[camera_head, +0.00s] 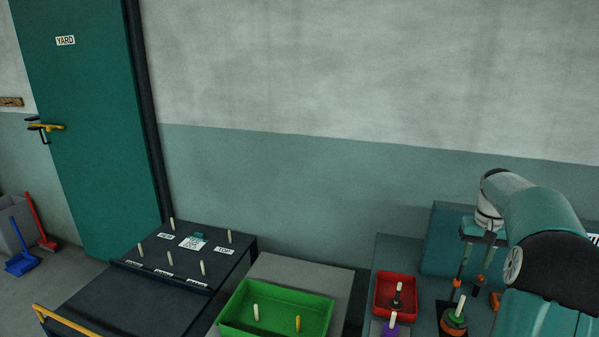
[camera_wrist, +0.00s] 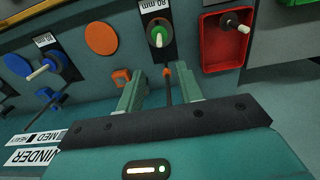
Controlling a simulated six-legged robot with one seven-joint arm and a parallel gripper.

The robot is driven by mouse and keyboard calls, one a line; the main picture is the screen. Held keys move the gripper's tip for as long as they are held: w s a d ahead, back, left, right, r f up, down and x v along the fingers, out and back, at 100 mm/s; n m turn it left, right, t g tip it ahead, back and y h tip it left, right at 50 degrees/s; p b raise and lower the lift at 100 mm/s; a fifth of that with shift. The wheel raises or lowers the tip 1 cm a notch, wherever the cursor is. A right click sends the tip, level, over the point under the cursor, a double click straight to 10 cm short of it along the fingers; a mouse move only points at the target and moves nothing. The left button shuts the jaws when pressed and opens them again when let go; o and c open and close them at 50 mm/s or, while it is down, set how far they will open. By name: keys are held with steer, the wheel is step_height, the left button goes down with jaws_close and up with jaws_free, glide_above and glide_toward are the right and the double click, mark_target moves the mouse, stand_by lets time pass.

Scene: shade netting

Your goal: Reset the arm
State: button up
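My arm (camera_head: 545,225) reaches in from the right in the head view and bends down over the teal bench (camera_head: 390,250). My gripper (camera_wrist: 160,88) shows in the wrist view with its two green fingers well apart. No object is held between them; a thin dark rod with an orange end (camera_wrist: 167,80) shows in the gap, and I cannot tell its depth. Beyond the fingertips is a green ring with a white peg (camera_wrist: 158,36) on a dark strip marked 80 mm. In the head view my gripper (camera_head: 476,255) hangs above the bench, its fingers partly unclear.
A red tray (camera_head: 378,300) holds a dark piece with a peg. A green bin (camera_head: 282,318) with two pegs stands left of the bench. A dark board with several pegs (camera_head: 150,262) is farther left. The wall (camera_head: 350,180) stands close behind; a green door (camera_head: 90,130) is at left.

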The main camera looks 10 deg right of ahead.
steer(key=s+a+r+n+t+h, duration=0.1)
steer(key=s+a+r, duration=0.15)
steer(key=a, duration=0.65)
steer(key=s+a+r+n+t, duration=0.1)
steer(key=a+r, duration=0.3)
steer(key=a, duration=0.4)
steer(key=s+a+r+n+h, duration=0.1)
steer(key=a+r, duration=0.3)
steer(key=a, duration=0.5)
steer(key=s+a+f+n+t+y, duration=0.2)
steer(key=s+a+f+t, duration=0.1)
steer(key=s+a, duration=1.2)
steer(key=shift+s+a+f+n+t, duration=0.3)
steer(key=shift+s+f+n, duration=0.1)
steer(key=shift+s+f, duration=0.3)
steer(key=shift+d, duration=0.15)
